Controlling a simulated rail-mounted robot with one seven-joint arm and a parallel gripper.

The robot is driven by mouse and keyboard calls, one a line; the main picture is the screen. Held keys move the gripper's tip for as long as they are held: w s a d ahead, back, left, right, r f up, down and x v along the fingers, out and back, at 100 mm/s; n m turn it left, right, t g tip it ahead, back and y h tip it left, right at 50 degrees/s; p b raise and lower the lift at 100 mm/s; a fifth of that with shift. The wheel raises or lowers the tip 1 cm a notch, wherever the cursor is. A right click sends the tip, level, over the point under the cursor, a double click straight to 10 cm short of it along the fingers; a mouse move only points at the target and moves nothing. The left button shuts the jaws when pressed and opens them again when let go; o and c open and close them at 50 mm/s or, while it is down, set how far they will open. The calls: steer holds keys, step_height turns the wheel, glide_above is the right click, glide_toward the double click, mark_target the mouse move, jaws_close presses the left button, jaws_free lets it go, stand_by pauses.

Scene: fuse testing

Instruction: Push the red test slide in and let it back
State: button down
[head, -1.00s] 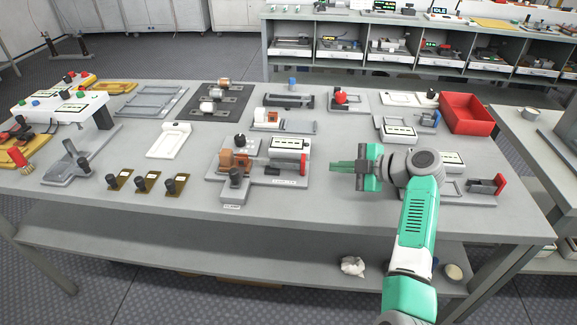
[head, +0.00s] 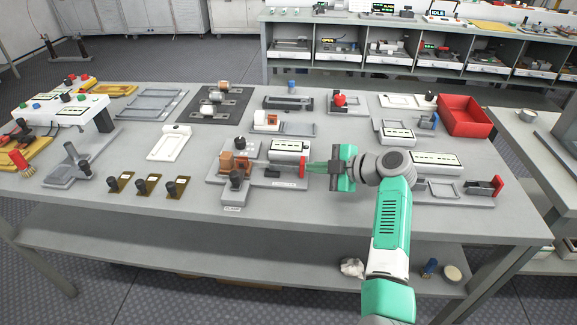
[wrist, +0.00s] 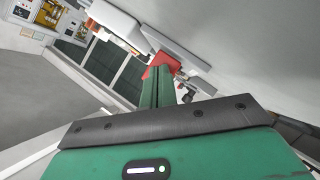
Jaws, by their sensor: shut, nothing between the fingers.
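The red test slide (head: 302,167) shows as a small upright red end at the right side of the grey fuse test fixture (head: 262,181). The fixture carries copper-orange blocks (head: 228,161), black knobs and a white display box (head: 290,146). My gripper (head: 311,167) is shut and empty, its green fingers pointing left at the red end. In the wrist view, the shut fingertips (wrist: 161,72) overlap the red slide end (wrist: 164,60). They are against it or very close; I cannot tell which. Part of the slide is hidden behind the fingers.
A white box with a display (head: 437,158) and a grey fixture with a red end plate (head: 497,185) lie to the right of my gripper. Three brass plates with black knobs (head: 146,187) lie to the left. The table front below the fixture is clear.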

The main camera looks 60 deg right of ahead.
mark_target(302, 177)
steer(key=shift+w+a+b, duration=0.2)
steer(key=shift+w+a, duration=0.1)
steer(key=shift+w, duration=0.5)
steer(key=shift+w+a+b, duration=0.2)
steer(key=shift+w+a, duration=0.05)
steer(key=shift+w, duration=0.55)
steer(key=shift+s+d+f+b, duration=0.1)
steer(key=shift+s+d+b, duration=0.2)
steer(key=shift+s, duration=0.45)
steer(key=shift+s+d+b, duration=0.15)
steer(key=shift+s+d, duration=0.1)
steer(key=shift+s, duration=0.65)
steer(key=shift+s+d+r, duration=0.3)
steer(key=shift+s+r, duration=0.05)
steer(key=shift+s, duration=0.45)
steer(key=shift+s+d+r, duration=0.3)
steer(key=shift+s+r, duration=0.1)
steer(key=shift+s, duration=0.35)
steer(key=shift+s+d+r, duration=0.3)
steer(key=shift+s+r, duration=0.05)
steer(key=shift+s, duration=0.45)
